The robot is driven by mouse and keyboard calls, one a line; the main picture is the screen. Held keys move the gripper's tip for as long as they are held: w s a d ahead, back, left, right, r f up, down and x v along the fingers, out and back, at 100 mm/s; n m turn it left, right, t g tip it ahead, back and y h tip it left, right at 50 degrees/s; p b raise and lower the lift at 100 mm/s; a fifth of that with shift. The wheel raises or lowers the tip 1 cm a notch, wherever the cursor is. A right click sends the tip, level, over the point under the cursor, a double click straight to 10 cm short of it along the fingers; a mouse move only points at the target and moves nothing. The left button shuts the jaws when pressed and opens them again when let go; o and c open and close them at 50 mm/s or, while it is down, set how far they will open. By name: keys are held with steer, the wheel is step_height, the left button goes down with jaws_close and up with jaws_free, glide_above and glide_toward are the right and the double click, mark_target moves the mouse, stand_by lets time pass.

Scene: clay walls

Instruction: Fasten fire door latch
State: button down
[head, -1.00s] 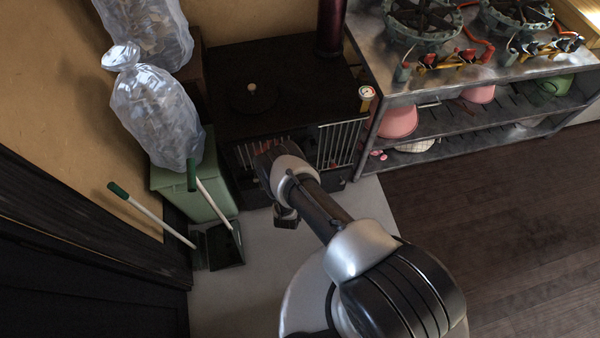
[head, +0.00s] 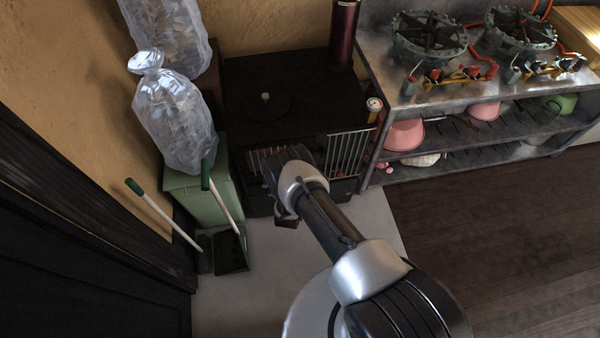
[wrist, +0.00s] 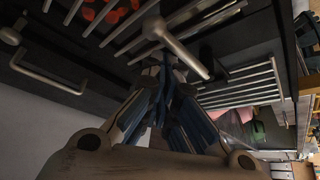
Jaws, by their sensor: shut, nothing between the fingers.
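The dark stove (head: 285,108) stands against the wall, with a barred fire door (head: 346,155) on its front. In the wrist view the door's metal bars (wrist: 240,80) run across, with red pieces behind some of them. A metal latch lever (wrist: 183,50) lies across the bars close in front of my gripper. My gripper (wrist: 168,65) is shut and empty, its blue-sided fingers pointing at the lever; I cannot tell whether they touch it. In the head view my arm hides part of the stove front, and my gripper (head: 287,221) is largely hidden.
A lower handle (wrist: 45,70) sticks out of the stove front. A green bin (head: 205,195) with a filled clear bag (head: 172,120) stands left of the stove, with a dustpan (head: 230,250) beside it. A metal cooker bench (head: 385,85) stands right. The dark floor (head: 500,230) is clear.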

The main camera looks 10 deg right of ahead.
steer(key=shift+w+a+r, duration=0.1)
steer(key=shift+a+r, duration=0.05)
steer(key=shift+r, duration=0.2)
stand_by(0.4)
